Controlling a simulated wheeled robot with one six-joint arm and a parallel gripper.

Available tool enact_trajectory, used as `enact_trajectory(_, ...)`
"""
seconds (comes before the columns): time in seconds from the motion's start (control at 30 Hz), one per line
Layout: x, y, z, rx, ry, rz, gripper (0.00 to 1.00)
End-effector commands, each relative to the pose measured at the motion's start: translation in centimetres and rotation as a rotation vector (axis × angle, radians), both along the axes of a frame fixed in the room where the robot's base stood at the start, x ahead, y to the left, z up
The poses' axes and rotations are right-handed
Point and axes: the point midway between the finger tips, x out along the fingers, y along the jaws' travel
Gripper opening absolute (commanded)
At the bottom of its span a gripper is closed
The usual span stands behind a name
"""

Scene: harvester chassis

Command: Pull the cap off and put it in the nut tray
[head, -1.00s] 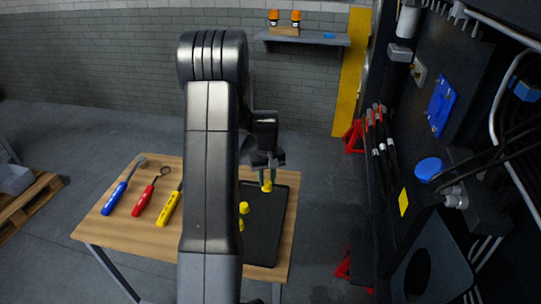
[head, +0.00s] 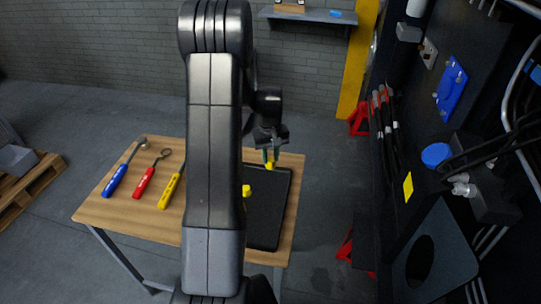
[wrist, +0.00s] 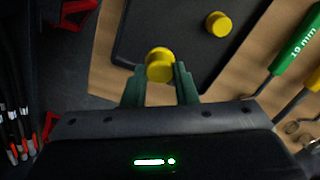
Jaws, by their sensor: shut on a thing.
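A yellow round cap (wrist: 159,66) sits between the fingertips of my gripper (wrist: 159,76) in the wrist view, and the gripper is shut on it. In the head view my gripper (head: 269,155) points down with the yellow cap (head: 270,166) at its tips, over the far edge of a black flat tray (head: 268,215). I cannot tell whether the cap touches the tray. The tray lies on the wooden table and also fills the top of the wrist view (wrist: 180,25). A second yellow cap-like piece (wrist: 218,24) is on it, partly hidden by my arm in the head view (head: 246,190).
Blue (head: 116,180), red (head: 145,182) and yellow-handled (head: 170,190) tools lie on the table's left; a green-handled tool (wrist: 297,45) shows in the wrist view. The dark chassis with a blue cap (head: 435,155) stands at right.

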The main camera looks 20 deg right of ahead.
Motion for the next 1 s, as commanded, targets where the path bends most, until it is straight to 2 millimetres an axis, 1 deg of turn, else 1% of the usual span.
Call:
enact_trajectory(0.03, 0.0, 0.0, -0.8, 0.0, 0.001, 0.0, 0.13)
enact_trajectory(0.7, 0.0, 0.0, -7.4, 0.0, 0.0, 0.0, 0.13)
enact_trajectory(0.83, 0.0, 0.0, -8.1, 0.0, 0.0, -0.001, 0.13)
enact_trajectory(1.0, 0.0, 0.0, -8.4, 0.0, 0.0, 0.0, 0.13)
